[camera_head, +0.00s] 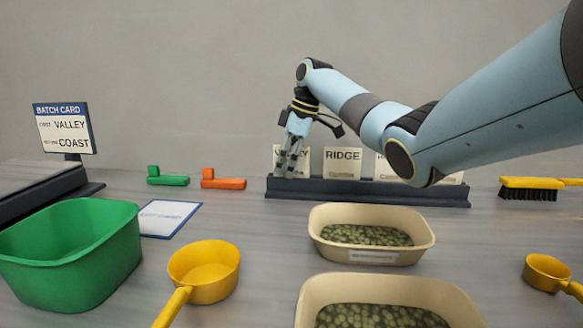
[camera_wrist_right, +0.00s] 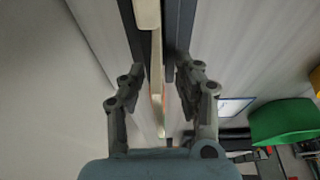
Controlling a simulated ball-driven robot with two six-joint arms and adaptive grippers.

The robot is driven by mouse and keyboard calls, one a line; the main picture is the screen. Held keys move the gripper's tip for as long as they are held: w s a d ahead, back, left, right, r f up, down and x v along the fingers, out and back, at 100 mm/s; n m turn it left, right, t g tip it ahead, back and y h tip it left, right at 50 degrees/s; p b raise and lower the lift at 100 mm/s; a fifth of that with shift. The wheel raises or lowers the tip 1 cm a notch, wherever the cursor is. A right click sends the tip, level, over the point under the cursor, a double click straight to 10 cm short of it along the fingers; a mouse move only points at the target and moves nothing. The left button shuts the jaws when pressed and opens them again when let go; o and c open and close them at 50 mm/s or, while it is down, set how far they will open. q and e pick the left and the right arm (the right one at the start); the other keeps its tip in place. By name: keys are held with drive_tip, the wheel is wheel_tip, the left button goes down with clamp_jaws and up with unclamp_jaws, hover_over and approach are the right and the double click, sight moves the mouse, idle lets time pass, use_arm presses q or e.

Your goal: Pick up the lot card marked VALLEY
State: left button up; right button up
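The leftmost lot card (camera_head: 305,153) stands upright in the dark rack (camera_head: 370,193). Its label is partly covered by my right gripper, and only its ending, which looks like "EY", shows. My right gripper (camera_head: 287,166) points down at this card, in front of its left part. In the right wrist view, the fingers (camera_wrist_right: 160,78) are spread apart, with a cream card edge (camera_wrist_right: 147,16) and dark rack walls beyond and between them. I cannot tell whether a finger touches the card. My left gripper is not in view.
A RIDGE card (camera_head: 343,161) and further cards, partly behind my right arm, share the rack. The batch card sign (camera_head: 62,128) reads VALLEY and COAST. Two cream tubs (camera_head: 372,257), a green bin (camera_head: 75,250) and a yellow scoop (camera_head: 205,270) stand in front.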

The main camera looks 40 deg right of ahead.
drive_tip(key=shift+f, duration=0.1)
drive_tip(key=shift+s, duration=0.15)
clamp_jaws()
drive_tip(key=shift+d, duration=0.1)
idle(0.4)
